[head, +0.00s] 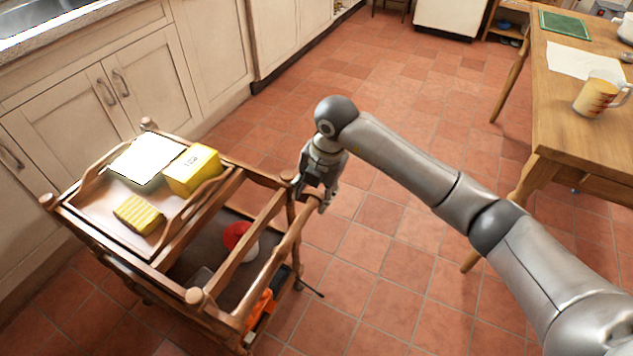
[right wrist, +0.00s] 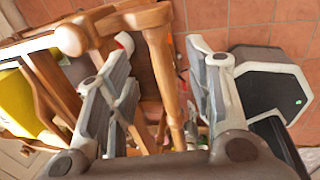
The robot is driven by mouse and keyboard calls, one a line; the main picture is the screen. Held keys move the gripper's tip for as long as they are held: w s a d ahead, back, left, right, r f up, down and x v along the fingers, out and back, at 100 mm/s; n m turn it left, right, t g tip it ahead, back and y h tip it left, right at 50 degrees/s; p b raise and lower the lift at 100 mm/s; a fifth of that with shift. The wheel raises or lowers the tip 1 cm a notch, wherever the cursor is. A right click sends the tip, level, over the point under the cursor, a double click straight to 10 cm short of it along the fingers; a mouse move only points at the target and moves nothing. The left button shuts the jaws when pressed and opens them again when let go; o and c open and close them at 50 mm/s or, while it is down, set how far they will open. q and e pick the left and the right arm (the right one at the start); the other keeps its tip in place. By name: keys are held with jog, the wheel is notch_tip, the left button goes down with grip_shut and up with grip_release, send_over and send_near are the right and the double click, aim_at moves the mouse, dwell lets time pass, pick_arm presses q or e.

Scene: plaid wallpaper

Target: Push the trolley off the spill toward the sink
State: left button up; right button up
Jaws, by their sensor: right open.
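The wooden trolley (head: 286,247) stands at the lower left of the head view, close to the cabinets. My right gripper (head: 320,192) is at the trolley's far right corner post. In the right wrist view the gripper (right wrist: 160,45) is open, with the wooden post (right wrist: 160,75) showing between its fingers. I cannot tell whether the fingers touch it. The sink (head: 40,14) is at the upper left, set in the counter. No spill is visible on the floor in view. My left gripper is not in view.
The trolley's top tray (head: 90,198) holds a yellow box (head: 192,170), a yellow sponge-like block (head: 139,214) and a white sheet (head: 147,158). Red and orange things lie below. A wooden table (head: 570,128) stands at the right. Open tiled floor (head: 380,90) lies between the cabinets and the table.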

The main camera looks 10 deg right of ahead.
aim_at(309, 207)
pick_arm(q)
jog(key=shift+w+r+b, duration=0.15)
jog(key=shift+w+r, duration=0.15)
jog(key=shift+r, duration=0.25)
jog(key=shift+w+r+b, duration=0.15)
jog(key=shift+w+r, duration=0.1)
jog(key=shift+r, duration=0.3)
pick_arm(e)
jog(key=shift+w+a+f, duration=0.1)
jog(key=shift+a+f, duration=0.05)
jog(key=shift+f, duration=0.75)
jog(key=shift+w+a+f, duration=0.15)
jog(key=shift+a+f, duration=0.05)
jog(key=shift+f, duration=0.7)
jog(key=shift+w+a+f, duration=0.1)
jog(key=shift+a+f, duration=0.05)
jog(key=shift+f, duration=0.75)
jog(key=shift+c, duration=0.5)
